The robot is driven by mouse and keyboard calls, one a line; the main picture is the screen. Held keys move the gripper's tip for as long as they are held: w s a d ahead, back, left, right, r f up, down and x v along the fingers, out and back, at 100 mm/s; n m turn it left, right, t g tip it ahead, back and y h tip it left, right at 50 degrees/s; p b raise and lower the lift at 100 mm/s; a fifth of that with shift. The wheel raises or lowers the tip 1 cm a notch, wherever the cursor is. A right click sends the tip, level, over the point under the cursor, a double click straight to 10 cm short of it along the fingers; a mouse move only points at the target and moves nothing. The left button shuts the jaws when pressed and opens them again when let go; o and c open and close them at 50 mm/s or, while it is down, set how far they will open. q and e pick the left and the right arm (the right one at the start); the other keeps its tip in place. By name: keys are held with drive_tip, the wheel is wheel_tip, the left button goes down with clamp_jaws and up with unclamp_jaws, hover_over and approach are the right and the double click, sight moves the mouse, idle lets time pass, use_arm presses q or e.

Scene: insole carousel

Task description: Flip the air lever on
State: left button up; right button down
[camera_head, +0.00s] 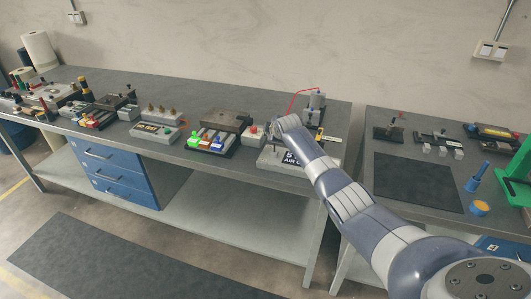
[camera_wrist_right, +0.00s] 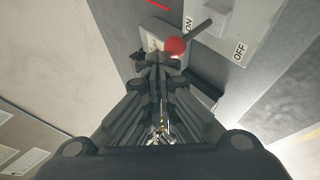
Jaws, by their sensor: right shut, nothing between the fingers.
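My left gripper is out of view.
A red button box (camera_head: 253,132) and a tray of green, blue and red parts (camera_head: 211,142) stand left of the station. A grey device with a red hose (camera_head: 316,104) stands behind. A gap separates this bench from the right table (camera_head: 415,185).

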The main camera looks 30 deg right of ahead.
drive_tip(key=shift+d+f+g, duration=0.1)
drive_tip(key=shift+f+g, duration=0.05)
drive_tip(key=shift+g, duration=0.15)
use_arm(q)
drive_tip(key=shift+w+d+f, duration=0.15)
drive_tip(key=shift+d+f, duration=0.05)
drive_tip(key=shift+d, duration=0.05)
use_arm(e)
drive_tip(key=shift+w+d, duration=0.4)
use_arm(q)
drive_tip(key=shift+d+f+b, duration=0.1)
drive_tip(key=shift+b, duration=0.2)
use_arm(e)
drive_tip(key=shift+w+d, duration=0.15)
drive_tip(key=shift+d, duration=0.05)
drive_tip(key=shift+w+d, duration=0.4)
drive_tip(key=shift+w, duration=0.05)
drive_tip(key=shift+w+d+f, duration=0.1)
drive_tip(key=shift+w+d, duration=0.05)
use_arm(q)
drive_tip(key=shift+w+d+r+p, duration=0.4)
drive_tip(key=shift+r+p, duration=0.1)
use_arm(e)
drive_tip(key=shift+r, duration=0.95)
